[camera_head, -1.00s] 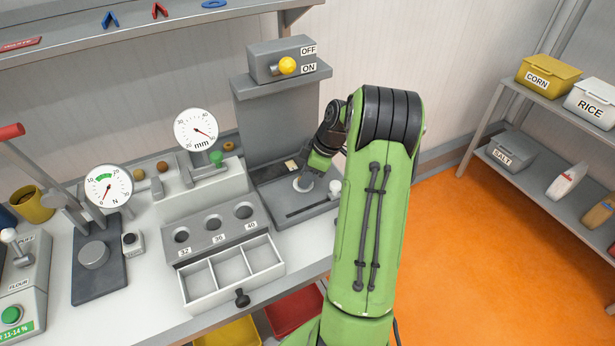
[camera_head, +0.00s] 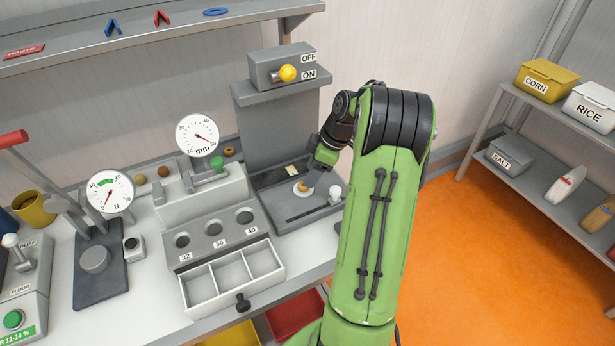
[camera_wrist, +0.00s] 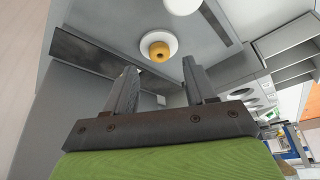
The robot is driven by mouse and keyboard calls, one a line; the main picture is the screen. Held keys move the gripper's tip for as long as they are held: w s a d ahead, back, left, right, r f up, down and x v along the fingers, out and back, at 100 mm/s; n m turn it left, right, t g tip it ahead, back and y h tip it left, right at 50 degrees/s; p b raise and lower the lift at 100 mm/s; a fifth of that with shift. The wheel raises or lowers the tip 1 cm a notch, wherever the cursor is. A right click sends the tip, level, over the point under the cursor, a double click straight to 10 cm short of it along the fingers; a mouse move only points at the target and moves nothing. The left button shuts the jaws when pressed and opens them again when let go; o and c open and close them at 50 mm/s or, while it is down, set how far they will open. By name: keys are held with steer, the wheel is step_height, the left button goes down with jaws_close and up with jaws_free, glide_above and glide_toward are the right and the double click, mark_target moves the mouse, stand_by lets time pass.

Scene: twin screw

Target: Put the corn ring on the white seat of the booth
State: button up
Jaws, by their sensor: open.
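The corn ring (camera_wrist: 157,53), a small yellow-orange ring with a dark centre, rests on the round white seat (camera_wrist: 146,41) of the booth. In the head view the ring (camera_head: 301,186) shows small on the seat, close to my gripper (camera_head: 316,176). The booth (camera_head: 270,125) is the grey stand with a back panel and a flat base. In the wrist view my gripper (camera_wrist: 160,70) is open, with its two dark fingers apart and nothing between them. The ring lies beyond the fingertips, apart from them.
A white knob (camera_head: 335,193) stands on the booth base to the right of the seat. The ON/OFF box with a yellow knob (camera_head: 288,73) tops the booth. A dial gauge (camera_head: 198,135) and a block with three holes (camera_head: 213,228) stand to the left.

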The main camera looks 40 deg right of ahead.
steer(key=p+v, duration=0.2)
steer(key=v, duration=0.6)
steer(key=s+a+r+m+h, duration=0.15)
steer(key=a+r, duration=0.25)
steer(key=a, duration=0.7)
steer(key=a+r+m+h, duration=0.15)
steer(key=a+r, duration=0.35)
steer(key=a, duration=0.5)
steer(key=s+a+m+t, duration=0.1)
steer(key=s+a+m, duration=0.1)
steer(key=s+a, duration=0.2)
steer(key=s+a+f+m+t, duration=0.1)
steer(key=s+a, duration=0.3)
steer(key=s, duration=0.6)
steer(key=shift+s+a+f+m, duration=0.3)
steer(key=shift+s+a+m, duration=0.05)
steer(key=shift+m, duration=0.45)
